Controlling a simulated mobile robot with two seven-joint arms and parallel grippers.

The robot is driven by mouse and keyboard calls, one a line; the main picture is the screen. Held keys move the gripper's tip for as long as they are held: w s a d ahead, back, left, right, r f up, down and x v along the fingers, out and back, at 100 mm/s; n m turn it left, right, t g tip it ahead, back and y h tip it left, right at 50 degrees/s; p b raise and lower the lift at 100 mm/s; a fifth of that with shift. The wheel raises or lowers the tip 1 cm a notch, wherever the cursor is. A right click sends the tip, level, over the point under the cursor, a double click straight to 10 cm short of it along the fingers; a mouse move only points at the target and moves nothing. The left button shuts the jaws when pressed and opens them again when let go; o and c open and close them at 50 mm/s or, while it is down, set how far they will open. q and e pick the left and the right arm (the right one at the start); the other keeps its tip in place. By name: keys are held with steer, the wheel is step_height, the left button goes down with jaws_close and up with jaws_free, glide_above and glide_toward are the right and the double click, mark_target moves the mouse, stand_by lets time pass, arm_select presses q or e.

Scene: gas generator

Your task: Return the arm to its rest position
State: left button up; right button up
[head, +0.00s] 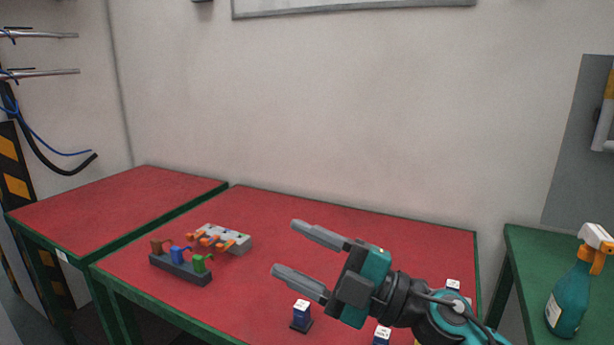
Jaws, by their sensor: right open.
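My right gripper (284,250) is open and empty. It comes in from the lower right and its two fingers point left over the red table (350,215). No object shows between the fingers. My left gripper is not in view.
More blue items (382,334) sit by my arm. A spray bottle (572,290) stands on the green table (535,255) at right.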

steer(key=d+f+m+t+h, duration=0.5)
steer(key=d+f+m+h, duration=0.1)
steer(key=d+m+h, duration=0.4)
steer(key=d+f+m+t+h, duration=0.4)
steer(key=d+f+m+h, duration=0.4)
steer(key=m, duration=0.5)
steer(key=s+d+f+m+g+h, duration=0.1)
steer(key=s+d+f+g, duration=0.1)
steer(key=s+f+g, duration=0.7)
steer(key=s+d+f+m+g, duration=0.1)
steer(key=s+f+g, duration=0.4)
steer(key=s, duration=0.9)
steer(key=w+a+f+t+y+p, duration=0.1)
steer(key=w+a+f+t, duration=0.1)
steer(key=w+f+t, duration=0.5)
steer(key=shift+w+a+f+n+t, duration=0.3)
steer(key=shift+w+f+t, duration=0.1)
steer(key=shift+t, duration=0.2)
